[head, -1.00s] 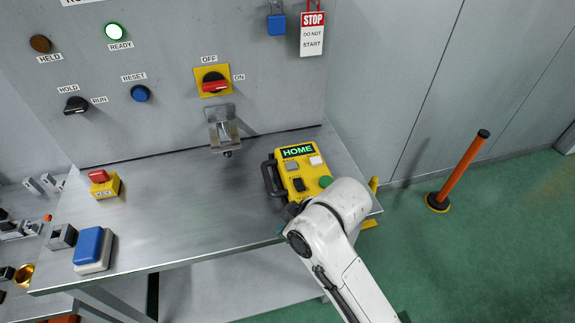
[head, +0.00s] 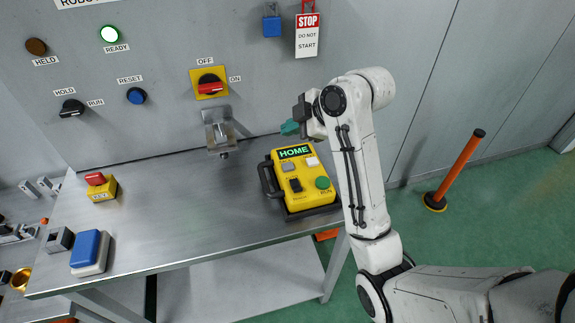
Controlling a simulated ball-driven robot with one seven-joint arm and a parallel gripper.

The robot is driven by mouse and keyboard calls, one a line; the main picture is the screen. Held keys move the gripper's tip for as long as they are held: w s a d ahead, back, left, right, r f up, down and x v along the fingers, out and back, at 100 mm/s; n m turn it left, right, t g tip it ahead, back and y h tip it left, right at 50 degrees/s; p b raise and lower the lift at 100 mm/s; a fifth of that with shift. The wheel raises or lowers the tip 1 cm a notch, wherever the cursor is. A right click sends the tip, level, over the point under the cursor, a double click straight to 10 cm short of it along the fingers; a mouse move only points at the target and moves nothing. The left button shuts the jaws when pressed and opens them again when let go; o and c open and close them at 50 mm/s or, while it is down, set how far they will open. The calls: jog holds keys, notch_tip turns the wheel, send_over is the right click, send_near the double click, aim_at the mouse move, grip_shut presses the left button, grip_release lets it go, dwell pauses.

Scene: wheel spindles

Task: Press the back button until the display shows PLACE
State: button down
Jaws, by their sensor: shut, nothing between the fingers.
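A yellow control box (head: 307,200) lies on the right part of the steel bench, with a black handle on its left side. Its display (head: 294,152) reads HOME in green letters. Below the display are a grey button (head: 287,166) and a white button (head: 312,161). Their labels are too small to read. Lower down are a black switch (head: 295,185) and a green button (head: 322,183) marked RUN. My gripper (head: 290,128), with teal fingertips, is shut and empty. In the picture it is just above the display, apart from the box.
The bench (head: 180,215) is clear left of the box. A blue button block (head: 90,251) and a yellow block with a red button (head: 101,187) stand at its left. A metal bracket (head: 221,132) sticks out from the wall panel. An orange post (head: 458,170) stands right.

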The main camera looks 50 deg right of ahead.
jog(key=shift+f, duration=0.1)
dwell(0.3)
jog(key=b, duration=0.6)
send_over(291, 168)
notch_tip(291, 168, down, 6)
jog(key=shift+f, duration=0.2)
jog(key=shift+f+b, duration=0.65)
jog(key=shift+f, duration=0.45)
jog(key=shift+f, duration=0.15)
dwell(0.6)
jog(key=shift+f, duration=0.25)
jog(key=shift+f, duration=0.4)
dwell(0.7)
jog(key=shift+r, duration=0.1)
jog(key=shift+r+p, duration=0.65)
jog(key=shift+r, duration=0.1)
